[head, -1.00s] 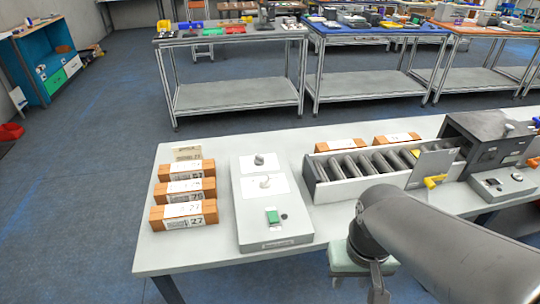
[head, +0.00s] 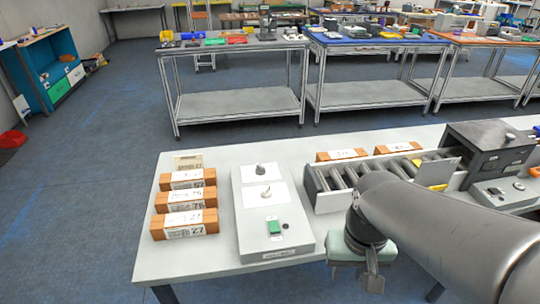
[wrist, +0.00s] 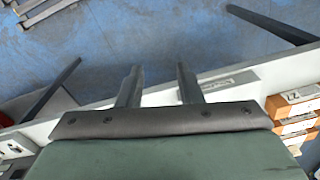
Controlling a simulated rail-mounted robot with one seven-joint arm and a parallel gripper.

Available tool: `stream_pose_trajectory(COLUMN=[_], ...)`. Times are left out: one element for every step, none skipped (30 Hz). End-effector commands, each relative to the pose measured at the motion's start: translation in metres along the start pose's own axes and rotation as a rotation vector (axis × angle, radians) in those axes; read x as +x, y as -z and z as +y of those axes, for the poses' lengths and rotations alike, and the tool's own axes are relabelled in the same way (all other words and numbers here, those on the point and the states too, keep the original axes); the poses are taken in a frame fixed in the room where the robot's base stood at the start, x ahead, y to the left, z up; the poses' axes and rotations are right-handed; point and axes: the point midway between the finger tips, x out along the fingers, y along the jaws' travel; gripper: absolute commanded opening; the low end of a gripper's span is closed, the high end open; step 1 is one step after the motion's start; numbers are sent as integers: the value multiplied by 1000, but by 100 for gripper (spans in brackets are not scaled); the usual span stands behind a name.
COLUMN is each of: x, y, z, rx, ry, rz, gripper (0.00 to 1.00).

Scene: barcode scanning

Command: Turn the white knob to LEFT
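The white knob (head: 266,191) stands on a white plate in the middle of the light grey control panel (head: 250,246) in the head view. A dark grey knob (head: 260,170) sits just behind it, and a green button (head: 274,227) in front. The markings around the knobs are too small to read. My gripper (head: 372,283) hangs to the right of the panel and in front of it, apart from the white knob. In the wrist view its two fingers (wrist: 159,85) stand apart with nothing between them. The panel's labelled front edge (wrist: 228,86) shows beyond them; the white knob is not visible there.
Several orange-brown boxes (head: 184,223) lie left of the panel. A roller conveyor (head: 338,197) and a dark scanner box (head: 490,147) stand to the right, partly behind my arm. The table's front strip (head: 215,262) is clear.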

Motion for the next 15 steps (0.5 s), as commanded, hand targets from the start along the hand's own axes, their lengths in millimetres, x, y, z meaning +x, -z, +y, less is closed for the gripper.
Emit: stream_pose_trajectory(x=[-10,-17,-26,-33,-39,-47,-51,-56,-60,-63,-65,-66,-67,-67,-66], y=[26,43,67,86,106,132,150,169,192,210,226,247,262,275,292], z=[-6,-10,-16,-21,-28,-36,-43,-51,-61,-69,-78,-90,-98,-108,-119], rx=[20,36,62,83,105,135,157,180,210,232,255,282,304,324,350], ry=[1,2,3,3,3,3,3,3,1,1,-1,-3,-4,-6,-8], rz=[-2,-3,-6,-10,-12,-15,-17,-18,-21,-22,-24,-26,-27,-28,-29], gripper=[33,33,33,33,33,33,33,33,33,33,33,33,33,33,33])
